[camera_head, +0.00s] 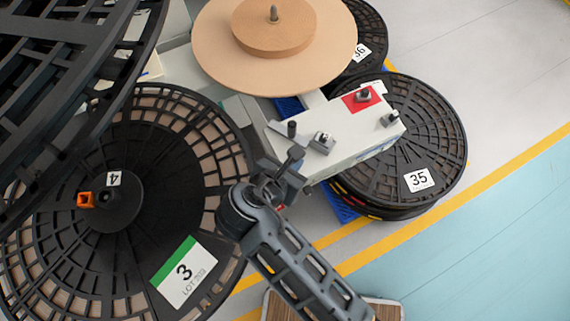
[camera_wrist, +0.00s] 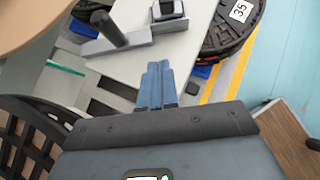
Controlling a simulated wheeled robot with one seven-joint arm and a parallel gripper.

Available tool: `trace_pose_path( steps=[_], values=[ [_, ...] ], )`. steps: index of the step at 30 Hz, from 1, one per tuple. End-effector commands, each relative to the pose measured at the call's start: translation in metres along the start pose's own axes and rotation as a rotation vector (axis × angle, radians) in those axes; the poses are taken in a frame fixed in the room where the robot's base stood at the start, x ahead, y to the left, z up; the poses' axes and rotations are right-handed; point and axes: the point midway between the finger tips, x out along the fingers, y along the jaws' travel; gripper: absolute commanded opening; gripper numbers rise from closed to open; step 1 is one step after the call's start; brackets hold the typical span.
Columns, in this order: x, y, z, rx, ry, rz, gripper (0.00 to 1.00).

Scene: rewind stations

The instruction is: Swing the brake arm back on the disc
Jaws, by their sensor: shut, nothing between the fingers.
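A grey bar with an upright black post (camera_head: 291,129) lies on top of a pale machine box (camera_head: 355,128); I take it to be the brake arm. In the wrist view the post (camera_wrist: 107,28) stands at the bar's left part, and the bar runs right towards a grey block. My gripper (camera_head: 295,155) is shut and empty at the box's near edge, just in front of the bar. In the wrist view its fingertips (camera_wrist: 157,78) are together and appear apart from the post. A tan disc (camera_head: 220,62) with a raised hub is behind the box; whether the bar touches it cannot be told.
A large black reel labelled 3 (camera_head: 128,235) fills the lower left; another black reel (camera_head: 60,60) overhangs the upper left. Reel 35 (camera_head: 395,170) lies right of the box, reel 36 (camera_head: 368,30) behind. A red square (camera_head: 360,98) with a knob is on the box. Open floor lies right.

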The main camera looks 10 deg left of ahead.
Motion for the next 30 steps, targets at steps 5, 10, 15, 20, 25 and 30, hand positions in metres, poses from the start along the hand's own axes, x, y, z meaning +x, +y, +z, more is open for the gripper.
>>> trace_pose_path(
  steps=[5, 10, 15, 20, 25, 30],
  values=[
    [0.027, 0.001, 0.01, 0.005, 0.0, -0.001, 0.0],
    [0.042, 0.001, 0.022, 0.002, 0.0, 0.0, 0.0],
    [0.047, 0.0, 0.028, 0.001, 0.0, 0.0, 0.0],
    [0.048, 0.0, 0.028, 0.001, 0.0, 0.001, 0.0],
    [0.048, 0.0, 0.028, 0.001, 0.0, 0.001, 0.0],
    [0.052, 0.002, 0.032, -0.004, -0.001, 0.008, 0.0]
  ],
)
